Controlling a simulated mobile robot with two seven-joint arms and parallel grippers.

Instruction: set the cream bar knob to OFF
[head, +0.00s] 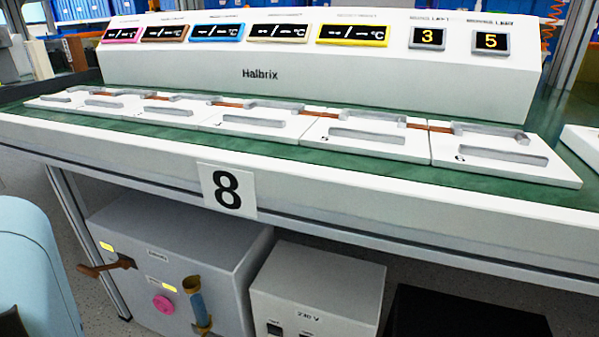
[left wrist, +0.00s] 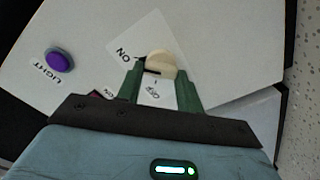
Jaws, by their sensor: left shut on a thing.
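The cream bar knob (left wrist: 162,62) is in the left wrist view, on a white label plate (left wrist: 125,45) on a pale panel. "ON" is printed to the left of the knob and "OFF" below it, between the fingers. My left gripper (left wrist: 160,80) has its green fingers on either side of the knob and is shut on it. A short dark mark shows at the knob's lower left; I cannot tell for sure which label the knob points to. The head view does not show the knob or my left fingertips. My right gripper is in neither view.
A purple button (left wrist: 59,61) marked "LIGHT" sits left of the knob. The head view shows a bench (head: 120,143) with white trays and a Halbrix console (head: 330,85). Below it are a grey cabinet (head: 180,235) with a brown handle and a 230 V box (head: 320,285).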

